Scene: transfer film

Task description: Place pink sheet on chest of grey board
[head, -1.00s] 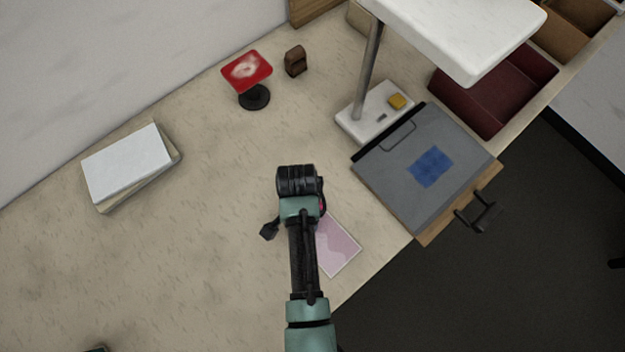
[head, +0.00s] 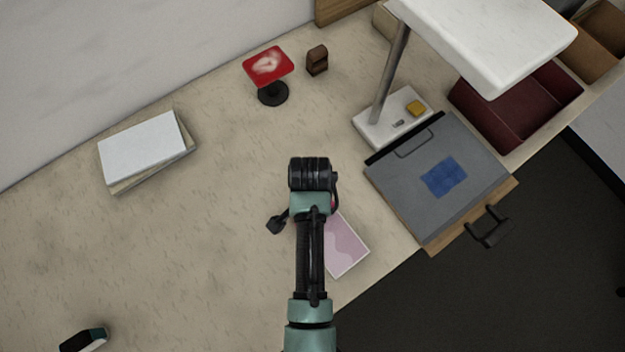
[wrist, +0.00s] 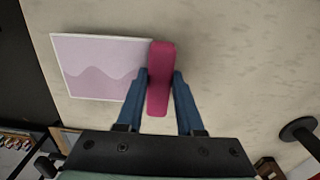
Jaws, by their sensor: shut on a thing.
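The pink sheet (head: 346,246) with a wavy pattern and pale border lies near the table's front edge, partly hidden by my arm in the head view. The wrist view shows the sheet (wrist: 97,65) with a magenta bar (wrist: 159,60) along its right edge. My gripper (wrist: 160,85) has its blue fingers on either side of this bar and is shut on it. I cannot tell whether the sheet is lifted. The grey board (head: 405,185), with a clip at its upper left side and a blue square (head: 443,177), lies to the right, apart from my gripper (head: 312,178).
A white lamp (head: 485,40) overhangs the area behind the board. A dark red box (head: 520,105) stands beyond the board. A red-topped stand (head: 268,66), small brown object (head: 317,60) and stacked books (head: 145,150) are farther back. The table's left-middle is clear.

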